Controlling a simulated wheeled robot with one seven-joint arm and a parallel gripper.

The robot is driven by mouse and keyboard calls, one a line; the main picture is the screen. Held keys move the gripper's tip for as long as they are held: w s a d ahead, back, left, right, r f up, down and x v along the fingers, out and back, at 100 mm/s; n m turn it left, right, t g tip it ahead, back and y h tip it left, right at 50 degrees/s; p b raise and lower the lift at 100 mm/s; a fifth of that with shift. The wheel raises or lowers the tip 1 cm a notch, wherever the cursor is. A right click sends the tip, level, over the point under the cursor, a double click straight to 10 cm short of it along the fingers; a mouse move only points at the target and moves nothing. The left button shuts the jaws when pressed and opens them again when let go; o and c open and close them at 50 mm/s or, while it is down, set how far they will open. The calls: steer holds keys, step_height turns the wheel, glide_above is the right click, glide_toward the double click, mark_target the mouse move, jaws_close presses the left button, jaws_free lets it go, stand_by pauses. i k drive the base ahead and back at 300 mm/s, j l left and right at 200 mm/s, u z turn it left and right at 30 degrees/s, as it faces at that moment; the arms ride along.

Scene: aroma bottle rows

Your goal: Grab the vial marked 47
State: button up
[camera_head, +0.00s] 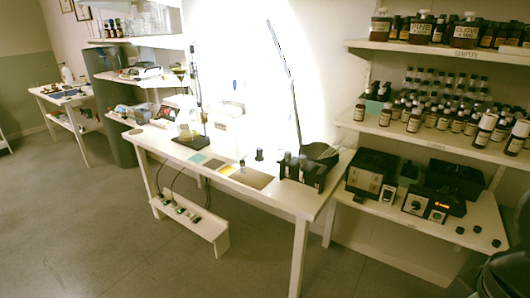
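Many small brown vials with pale labels and dark or white caps stand in rows on the middle shelf (350,122) at the right. One vial (359,112) stands at the front left of the rows, and larger ones (516,138) stand at the right end. The label marks are too small to read, so I cannot tell which vial is marked 47. My gripper is not in view; only a dark part, probably of my arm, shows at the lower right edge.
Big jars, including one labelled "CLOVE" (466,32), stand on the top shelf. Black devices (371,174) stand on the lower shelf. A white table (277,197) with a black caddy (305,171) and a lamp stands left of the shelves. The floor (120,230) in front is clear.

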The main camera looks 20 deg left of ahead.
mark_target(242, 161)
steer(key=j, duration=1.05)
steer(key=i+j, duration=0.15)
steer(key=j, duration=1.95)
steer(key=i+z, duration=0.45)
steer(key=i, duration=0.5)
